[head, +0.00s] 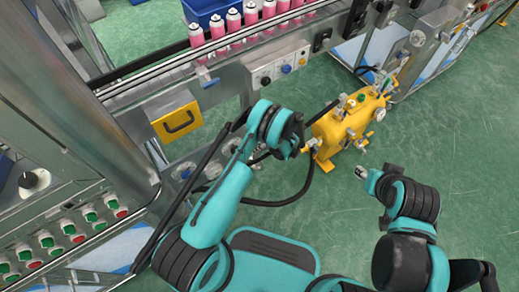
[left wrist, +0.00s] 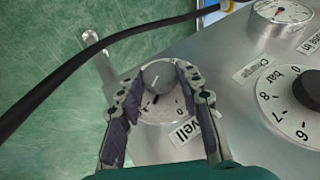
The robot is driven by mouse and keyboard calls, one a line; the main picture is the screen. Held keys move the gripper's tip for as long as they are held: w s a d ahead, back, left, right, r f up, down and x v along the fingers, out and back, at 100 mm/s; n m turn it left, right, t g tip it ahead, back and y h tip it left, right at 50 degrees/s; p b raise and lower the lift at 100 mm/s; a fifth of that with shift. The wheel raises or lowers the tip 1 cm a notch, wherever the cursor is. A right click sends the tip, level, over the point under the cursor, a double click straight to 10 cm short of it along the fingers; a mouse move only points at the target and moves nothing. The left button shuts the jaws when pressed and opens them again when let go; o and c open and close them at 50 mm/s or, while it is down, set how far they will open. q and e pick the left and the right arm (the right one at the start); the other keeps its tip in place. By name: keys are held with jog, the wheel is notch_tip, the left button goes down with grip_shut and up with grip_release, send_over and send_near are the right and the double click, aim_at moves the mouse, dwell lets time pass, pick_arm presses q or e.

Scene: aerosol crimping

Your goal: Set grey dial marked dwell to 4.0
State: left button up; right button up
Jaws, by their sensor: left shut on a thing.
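A label ending in "well" (left wrist: 186,132) is partly covered by a finger. My left gripper (left wrist: 157,82) is shut on the dial, one finger on each side. The fingers hide most of the scale, so I cannot read the setting. In the head view the dial is hidden behind my left wrist. My right gripper (head: 362,173) hangs over the green floor at the right, too small to judge.
A larger bar dial (left wrist: 298,100) labelled "Charge" and a gauge (left wrist: 283,14) sit right of the grey dial. A black hose (left wrist: 85,58) crosses nearby. The yellow machine (head: 345,125) stands beside my left wrist. Pink cans (head: 235,22) line the conveyor behind.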

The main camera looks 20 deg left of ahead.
pick_arm(q)
jog(key=shift+g, duration=0.3)
jog(key=o, duration=1.2)
jog(key=shift+c, duration=0.2)
jog(key=v, duration=1.2)
jog(key=shift+d, duration=0.2)
